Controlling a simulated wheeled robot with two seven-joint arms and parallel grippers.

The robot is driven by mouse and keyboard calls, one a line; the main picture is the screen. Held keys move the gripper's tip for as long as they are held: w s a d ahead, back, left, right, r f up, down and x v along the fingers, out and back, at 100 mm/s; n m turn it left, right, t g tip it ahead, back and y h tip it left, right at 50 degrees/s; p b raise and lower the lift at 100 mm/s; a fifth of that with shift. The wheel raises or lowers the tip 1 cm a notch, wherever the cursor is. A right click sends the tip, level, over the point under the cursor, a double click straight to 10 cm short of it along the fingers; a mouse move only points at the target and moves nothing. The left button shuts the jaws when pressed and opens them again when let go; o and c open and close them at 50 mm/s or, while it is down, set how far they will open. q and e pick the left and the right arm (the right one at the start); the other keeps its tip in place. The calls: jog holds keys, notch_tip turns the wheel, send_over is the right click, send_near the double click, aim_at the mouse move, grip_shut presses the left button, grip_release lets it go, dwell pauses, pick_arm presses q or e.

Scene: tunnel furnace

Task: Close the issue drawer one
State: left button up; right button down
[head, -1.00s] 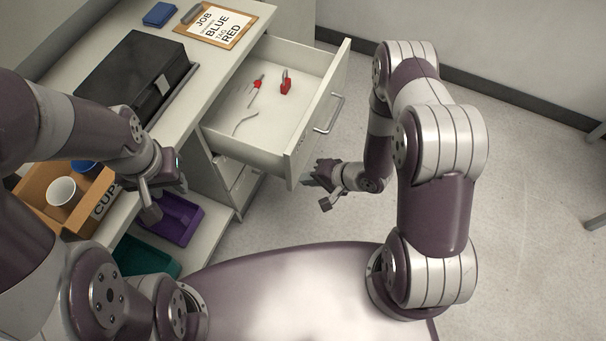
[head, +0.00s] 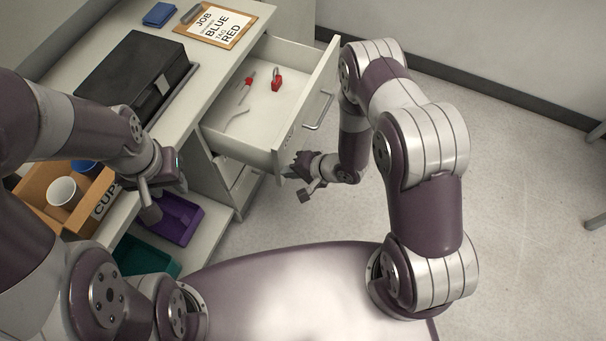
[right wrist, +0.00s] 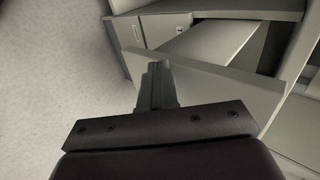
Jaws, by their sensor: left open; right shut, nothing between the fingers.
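The open drawer (head: 272,145) sticks out of the grey cabinet in the head view, with a metal bar handle (head: 319,110) on its front. My right gripper (head: 290,172) is at the near lower corner of the drawer front, shut and empty. In the right wrist view its shut fingers (right wrist: 157,85) overlap a pale panel (right wrist: 200,92); I cannot tell whether they touch it. My left gripper (head: 160,200) is open and empty beside the cabinet, above the lower shelf.
A black case (head: 135,75), a clipboard (head: 217,25) and a blue item (head: 160,13) lie on the cabinet top. A cardboard box with cups (head: 85,205), a purple tray (head: 180,222) and a green tray (head: 150,262) are lower left.

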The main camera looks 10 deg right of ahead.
jog(key=b, duration=0.2)
send_near(214, 142)
jog(key=f, duration=0.1)
jog(key=s+f, duration=0.2)
jog(key=f, duration=0.1)
jog(key=shift+d, duration=0.25)
jog(key=w+a, duration=0.1)
jog(key=a, duration=0.1)
jog(key=w+a, duration=0.2)
jog(key=shift+w+a+b, duration=0.1)
jog(key=shift+a+b, duration=0.2)
jog(key=shift+a, duration=0.1)
jog(key=shift+w+a, duration=0.3)
jog(key=shift+a, duration=0.15)
pick_arm(q)
jog(key=a+f, duration=0.1)
jog(key=w+f, duration=0.1)
jog(key=shift+a+f, duration=0.35)
pick_arm(e)
jog(key=shift+w+a+r, duration=0.1)
jog(key=shift+r, duration=0.2)
